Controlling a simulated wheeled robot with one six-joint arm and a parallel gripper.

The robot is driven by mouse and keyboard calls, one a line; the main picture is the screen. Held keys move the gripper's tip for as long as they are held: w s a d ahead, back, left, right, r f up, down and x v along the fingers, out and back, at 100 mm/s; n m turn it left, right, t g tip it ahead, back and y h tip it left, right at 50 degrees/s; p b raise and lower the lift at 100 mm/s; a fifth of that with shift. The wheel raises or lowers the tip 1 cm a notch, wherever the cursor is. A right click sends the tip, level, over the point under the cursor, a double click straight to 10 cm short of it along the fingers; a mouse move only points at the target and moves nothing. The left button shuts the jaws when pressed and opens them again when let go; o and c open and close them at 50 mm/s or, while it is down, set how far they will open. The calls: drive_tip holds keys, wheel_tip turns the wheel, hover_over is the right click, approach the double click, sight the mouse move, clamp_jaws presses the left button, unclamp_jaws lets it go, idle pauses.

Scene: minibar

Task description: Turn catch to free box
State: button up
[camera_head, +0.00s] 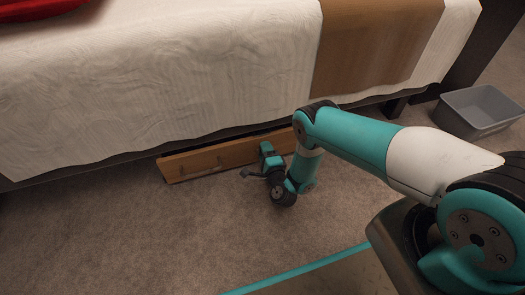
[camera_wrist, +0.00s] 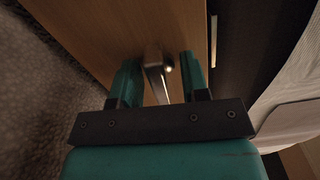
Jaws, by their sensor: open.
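The wooden box (camera_head: 205,160) sits low under the edge of the bed in the head view, with its long front panel facing the carpet. That panel also fills the middle of the wrist view (camera_wrist: 85,35). A shiny metal catch (camera_wrist: 156,72) stands out from the panel. My gripper (camera_wrist: 158,65) is open, with one teal finger on each side of the catch; I cannot tell whether either finger touches it. In the head view my gripper (camera_head: 250,173) is low in front of the panel, and the catch cannot be made out there.
The bed (camera_head: 150,70), with a white cover and a brown runner, overhangs the box. Its dark frame edge is close above the panel. A grey bin (camera_head: 480,108) stands on the carpet at the right. The carpet (camera_head: 120,235) at the front left is clear.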

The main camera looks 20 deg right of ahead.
drive_tip(key=shift+a, duration=0.2)
clamp_jaws()
